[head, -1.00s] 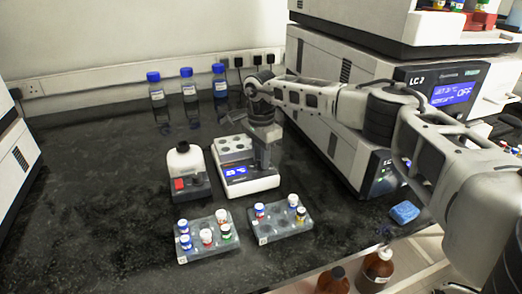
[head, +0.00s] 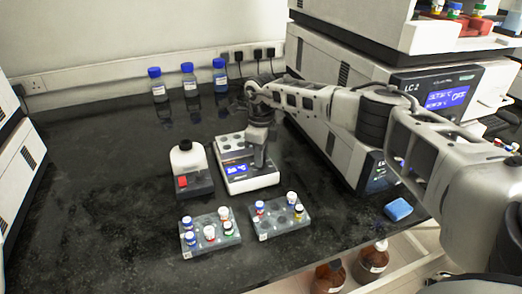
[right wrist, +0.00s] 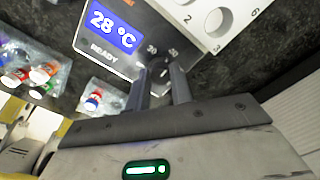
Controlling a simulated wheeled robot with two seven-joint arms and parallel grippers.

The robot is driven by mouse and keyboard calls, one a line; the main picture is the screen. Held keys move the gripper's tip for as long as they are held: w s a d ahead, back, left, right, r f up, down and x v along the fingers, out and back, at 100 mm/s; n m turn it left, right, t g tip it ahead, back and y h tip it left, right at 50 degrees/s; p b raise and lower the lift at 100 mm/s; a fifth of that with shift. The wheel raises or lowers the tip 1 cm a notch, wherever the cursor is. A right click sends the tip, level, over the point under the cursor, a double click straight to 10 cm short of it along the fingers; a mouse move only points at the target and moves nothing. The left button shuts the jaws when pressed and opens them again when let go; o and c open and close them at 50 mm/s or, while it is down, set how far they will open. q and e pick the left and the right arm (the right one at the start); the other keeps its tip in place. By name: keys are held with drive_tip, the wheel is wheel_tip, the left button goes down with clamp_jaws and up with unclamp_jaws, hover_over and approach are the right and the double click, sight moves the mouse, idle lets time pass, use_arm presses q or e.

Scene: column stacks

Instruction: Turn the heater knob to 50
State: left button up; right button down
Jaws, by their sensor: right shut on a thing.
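The heater (head: 250,184) is a white block with round wells on top and a dark front panel with a lit blue display (head: 236,170). In the right wrist view the display (right wrist: 111,27) reads 28 °C, with READY below it. The small dark knob (right wrist: 159,68) sits right of the display, with the marks 30 and 50 beside it. My right gripper (right wrist: 161,76) is shut on the knob, one finger on each side; the fingers partly hide it. In the head view my right gripper (head: 259,160) reaches down to the heater's front right. My left gripper is not in view.
A white-and-dark device with a red switch (head: 181,183) stands left of the heater. Two vial racks (head: 232,240) (head: 262,233) stand in front. Blue-capped bottles (head: 188,85) line the wall. The LC 2 instrument (head: 410,92) stands right. A blue sponge (head: 398,209) lies near the bench edge.

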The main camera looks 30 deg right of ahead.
drive_tip(key=shift+d+r+m+p, duration=0.15)
drive_tip(key=shift+m+p, duration=0.2)
drive_tip(key=shift+m, duration=0.55)
drive_tip(key=m+p, duration=0.1)
drive_tip(key=m, duration=0.1)
drive_tip(key=shift+m, duration=0.4)
drive_tip(key=shift+m+p, duration=0.4)
drive_tip(key=shift+m, duration=0.5)
drive_tip(key=shift+m+p, duration=0.4)
drive_tip(key=shift+m, duration=0.5)
drive_tip(key=shift+m+p, duration=0.5)
drive_tip(key=shift+m, duration=0.7)
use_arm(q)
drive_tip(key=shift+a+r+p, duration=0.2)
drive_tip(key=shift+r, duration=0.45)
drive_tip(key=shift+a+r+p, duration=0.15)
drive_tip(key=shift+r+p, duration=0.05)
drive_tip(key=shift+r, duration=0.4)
use_arm(e)
drive_tip(key=shift+m, duration=1.1)
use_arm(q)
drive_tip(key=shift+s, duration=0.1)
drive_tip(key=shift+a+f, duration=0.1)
